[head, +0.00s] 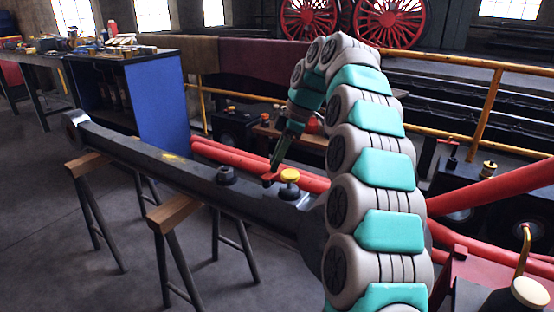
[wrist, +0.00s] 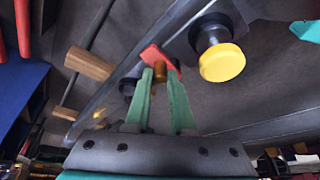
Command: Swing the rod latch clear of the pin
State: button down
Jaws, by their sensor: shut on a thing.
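The rod (head: 150,152) is a long dark steel bar lying across wooden-topped trestles. The pin (head: 289,175) has a yellow cap and stands on the rod near its right end; the cap (wrist: 222,62) is large in the wrist view. The latch (head: 269,178) is a small red piece just left of the pin; it shows in the wrist view (wrist: 152,55) between and beyond my fingertips. My gripper (head: 274,167) has green fingers, and in the wrist view (wrist: 160,72) they close around a small brass post at the red latch. The latch's far side is partly hidden.
A dark knob (head: 227,174) stands on the rod left of the latch. Trestles (head: 175,212) hold the rod above open floor. Red pipes (head: 250,163) run behind it. A yellow railing (head: 484,115) and a cluttered workbench (head: 100,52) are farther back.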

jog(key=c, duration=0.8)
grip_release()
jog(key=shift+a, duration=0.1)
jog(key=shift+o, duration=0.2)
jog(key=shift+r, duration=0.15)
jog(key=d+p, duration=0.3)
jog(key=d, duration=0.9)
jog(key=shift+w+d+r, duration=0.2)
jog(key=shift+w+r, duration=0.05)
jog(key=shift+r, duration=0.2)
